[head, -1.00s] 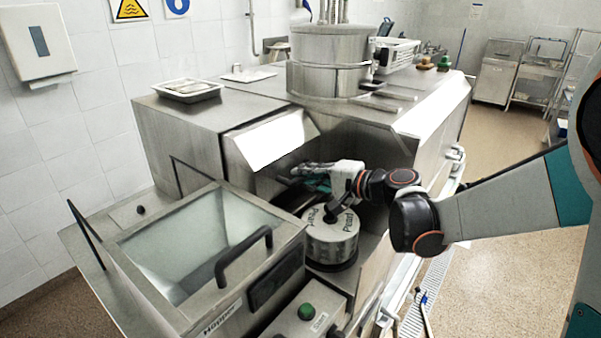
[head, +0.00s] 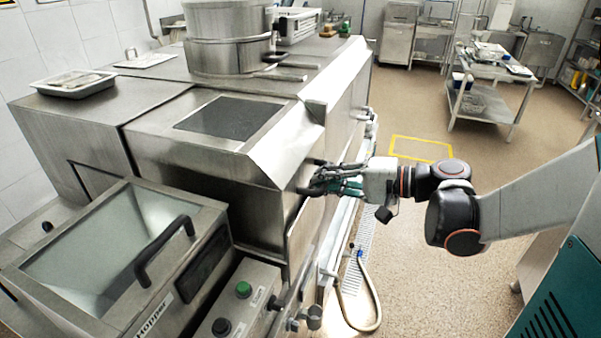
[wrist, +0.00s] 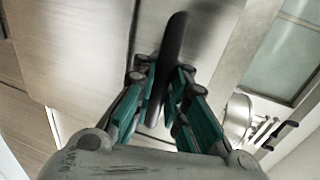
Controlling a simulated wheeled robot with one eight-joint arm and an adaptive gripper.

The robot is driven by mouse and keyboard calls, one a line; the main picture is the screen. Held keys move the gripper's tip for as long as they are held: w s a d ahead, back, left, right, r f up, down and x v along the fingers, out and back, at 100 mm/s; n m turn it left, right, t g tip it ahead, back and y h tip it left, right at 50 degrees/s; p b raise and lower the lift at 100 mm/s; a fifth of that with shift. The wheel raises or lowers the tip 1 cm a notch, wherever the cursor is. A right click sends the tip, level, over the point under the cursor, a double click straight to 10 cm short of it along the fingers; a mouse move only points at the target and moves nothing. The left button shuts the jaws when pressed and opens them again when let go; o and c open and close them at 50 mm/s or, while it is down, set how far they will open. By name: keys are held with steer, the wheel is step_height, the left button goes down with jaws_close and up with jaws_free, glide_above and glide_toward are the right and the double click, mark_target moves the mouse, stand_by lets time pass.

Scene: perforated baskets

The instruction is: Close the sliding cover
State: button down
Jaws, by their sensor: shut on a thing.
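The sliding cover (head: 287,143) is a brushed-steel hood with a slanted front face, beside the hopper on the steel machine. Its front now reaches out to the machine's right side, and the drum beneath is hidden. My gripper (head: 318,178) is at the cover's front lower edge in the head view. In the wrist view my gripper (wrist: 160,82) has its teal fingers shut on a dark bar handle (wrist: 174,42), which stands against a steel panel. In the head view the handle is mostly hidden by the fingers.
The hopper (head: 105,235) with a black handle stands at the front left, next to a control box (head: 240,297) with a green button. A hose (head: 375,300) lies on the floor. A dark rectangular panel (head: 230,117) shows on top. Open floor lies to the right.

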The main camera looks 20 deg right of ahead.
steer(key=shift+s+d, duration=0.25)
steer(key=shift+d, duration=0.15)
steer(key=shift+s, duration=0.1)
steer(key=c, duration=1.7)
jaws_free()
steer(key=shift+s+d, duration=0.1)
steer(key=shift+d, duration=0.1)
steer(key=shift+o, duration=0.5)
steer(key=shift+s+d, duration=0.1)
steer(key=shift+d, duration=0.1)
steer(key=shift+a, duration=0.2)
steer(key=v, duration=1.2)
